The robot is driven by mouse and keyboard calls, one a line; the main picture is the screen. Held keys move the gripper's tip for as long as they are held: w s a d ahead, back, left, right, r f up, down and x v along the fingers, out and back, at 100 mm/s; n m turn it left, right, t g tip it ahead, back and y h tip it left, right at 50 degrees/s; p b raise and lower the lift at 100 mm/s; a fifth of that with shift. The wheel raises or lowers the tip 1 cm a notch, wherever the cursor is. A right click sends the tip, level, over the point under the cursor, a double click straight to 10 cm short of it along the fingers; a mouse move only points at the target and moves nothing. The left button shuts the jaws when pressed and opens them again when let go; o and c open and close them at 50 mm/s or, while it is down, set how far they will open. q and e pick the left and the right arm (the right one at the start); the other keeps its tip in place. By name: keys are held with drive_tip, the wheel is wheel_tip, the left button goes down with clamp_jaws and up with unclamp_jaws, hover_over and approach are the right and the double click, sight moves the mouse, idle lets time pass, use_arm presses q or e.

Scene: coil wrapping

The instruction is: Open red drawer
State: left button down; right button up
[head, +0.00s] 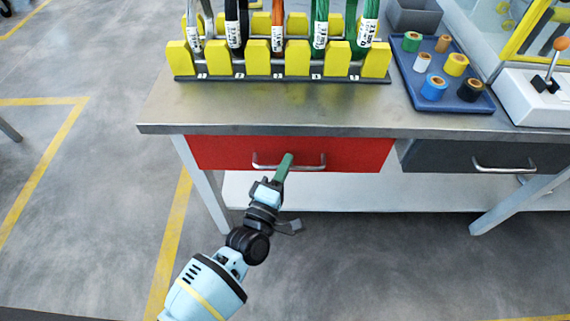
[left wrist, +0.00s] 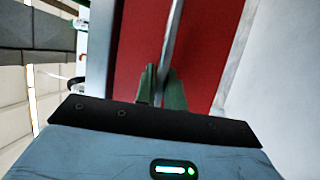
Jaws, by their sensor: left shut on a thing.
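The red drawer (head: 350,152) sits under the left part of the metal workbench. Its front looks flush with the bench, so it appears closed. A metal bar handle (head: 310,167) runs across its front. My left gripper (head: 287,160) reaches the middle of the handle with its green fingers and is shut on it. In the left wrist view the green fingers (left wrist: 162,88) are on either side of the handle bar (left wrist: 173,40), with the red drawer front (left wrist: 215,45) behind. My right gripper is in neither view.
The workbench (head: 290,105) carries a rack of yellow holders (head: 257,57) with cable coils and a blue tray (head: 412,78) of tape rolls. A dark grey drawer (head: 440,157) is to the right. The floor in front is clear.

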use_arm(q)
drive_tip(key=s+p, duration=0.4)
drive_tip(key=s, duration=2.6)
drive_tip(key=shift+s, duration=0.3)
drive_tip(key=c, duration=1.5)
unclamp_jaws()
